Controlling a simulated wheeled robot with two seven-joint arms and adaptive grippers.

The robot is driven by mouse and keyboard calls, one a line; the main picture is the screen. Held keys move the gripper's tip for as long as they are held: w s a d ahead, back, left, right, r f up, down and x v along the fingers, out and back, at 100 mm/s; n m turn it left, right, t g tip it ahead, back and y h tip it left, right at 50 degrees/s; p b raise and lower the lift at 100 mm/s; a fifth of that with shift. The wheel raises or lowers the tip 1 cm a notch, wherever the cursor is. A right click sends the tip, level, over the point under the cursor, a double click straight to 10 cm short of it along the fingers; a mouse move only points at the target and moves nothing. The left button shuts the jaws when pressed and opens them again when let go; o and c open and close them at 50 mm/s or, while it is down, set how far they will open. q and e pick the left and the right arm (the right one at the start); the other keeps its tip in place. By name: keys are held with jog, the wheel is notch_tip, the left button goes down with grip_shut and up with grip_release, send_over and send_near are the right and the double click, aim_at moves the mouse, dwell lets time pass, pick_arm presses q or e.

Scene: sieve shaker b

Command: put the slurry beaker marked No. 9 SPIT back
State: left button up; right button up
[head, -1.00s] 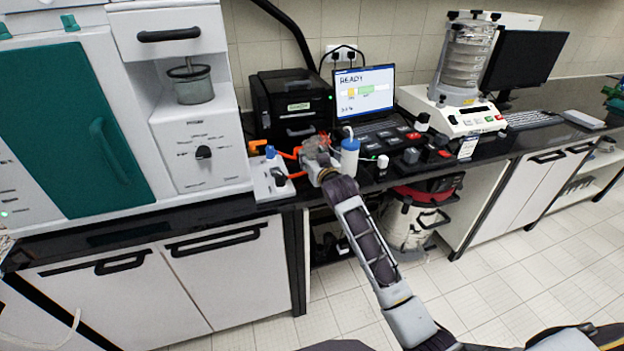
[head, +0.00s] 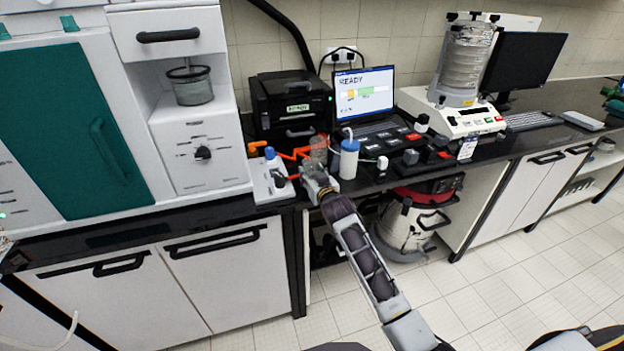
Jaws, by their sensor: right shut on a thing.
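My left gripper is not in view.
Several dark blocks lie right of the bottle. A laptop (head: 364,95), black printer (head: 291,103) and sieve shaker (head: 461,75) stand behind and right.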

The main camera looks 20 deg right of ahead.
jog(key=shift+f, duration=0.75)
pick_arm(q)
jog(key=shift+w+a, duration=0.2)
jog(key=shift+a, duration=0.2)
pick_arm(e)
jog(key=shift+f, duration=0.1)
